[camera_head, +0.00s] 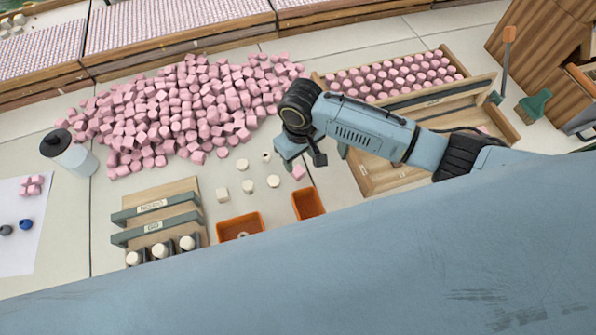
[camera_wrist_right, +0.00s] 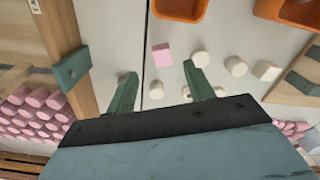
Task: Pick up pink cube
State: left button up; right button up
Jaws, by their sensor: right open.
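A single pink cube (camera_head: 298,172) lies on the pale table, apart from the big pile, just beyond my right gripper's fingertips. It also shows in the right wrist view (camera_wrist_right: 161,55), a little ahead of the gap between the fingers. My right gripper (camera_head: 302,156) is open and empty, with both green fingers spread in the right wrist view (camera_wrist_right: 160,76). The cube is not between the fingers. I cannot tell the height of the fingertips above the table. My left gripper is not in view.
A large pile of pink cubes (camera_head: 170,112) covers the table at the left. Several white pieces (camera_head: 248,186) lie near the lone cube. Orange bins (camera_head: 308,204) stand close by. A wooden tray (camera_head: 375,180) with pink pieces lies under my right arm.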

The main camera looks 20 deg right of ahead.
aim_at(299, 172)
notch_tip(299, 172, down, 5)
jog(key=shift+a+r+b, duration=0.1)
jog(key=shift+b, duration=0.25)
jog(key=shift+f, duration=0.55)
jog(key=shift+c, duration=0.7)
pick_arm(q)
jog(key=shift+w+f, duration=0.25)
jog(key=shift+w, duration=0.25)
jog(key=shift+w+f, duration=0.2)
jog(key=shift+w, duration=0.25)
pick_arm(e)
jog(key=c, duration=0.9)
